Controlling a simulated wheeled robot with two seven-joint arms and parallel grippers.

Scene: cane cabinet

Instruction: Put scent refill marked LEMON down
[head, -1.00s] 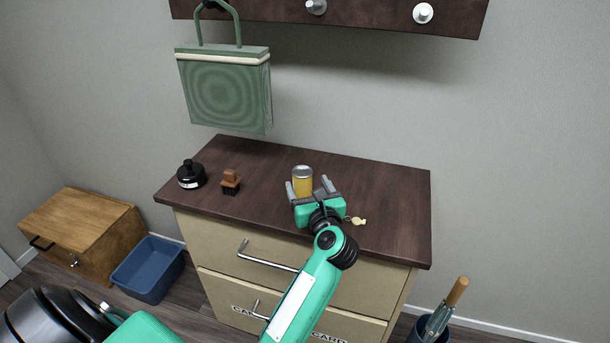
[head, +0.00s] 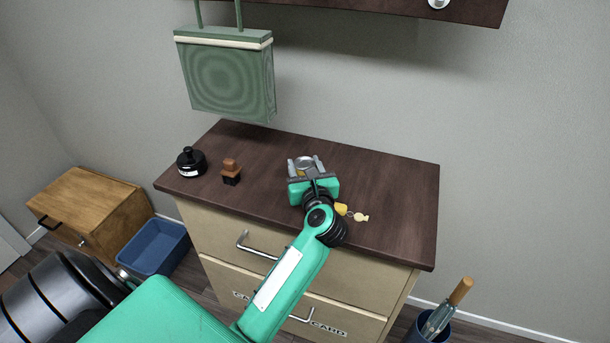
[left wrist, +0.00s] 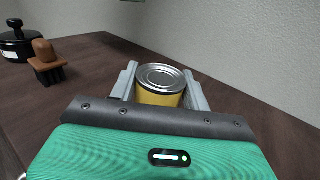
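A yellow can with a silver lid (head: 304,163) is upright between the fingers of my left gripper (head: 305,166), over the dark cabinet top. I take it for the refill; no LEMON mark is readable. In the left wrist view, the yellow can (left wrist: 160,92) sits between the two grey fingers of my left gripper (left wrist: 161,90), which touch or nearly touch both its sides. Its base is hidden behind the gripper body, so I cannot tell whether it rests on the top. My right gripper is not in view.
A black pot (head: 191,163) and a brown-handled brush (head: 231,171) stand on the cabinet top's (head: 385,190) left. A yellow tag with a small pale piece (head: 359,216) lies right of my gripper. A green bag (head: 227,75) hangs above. The top's right side is clear.

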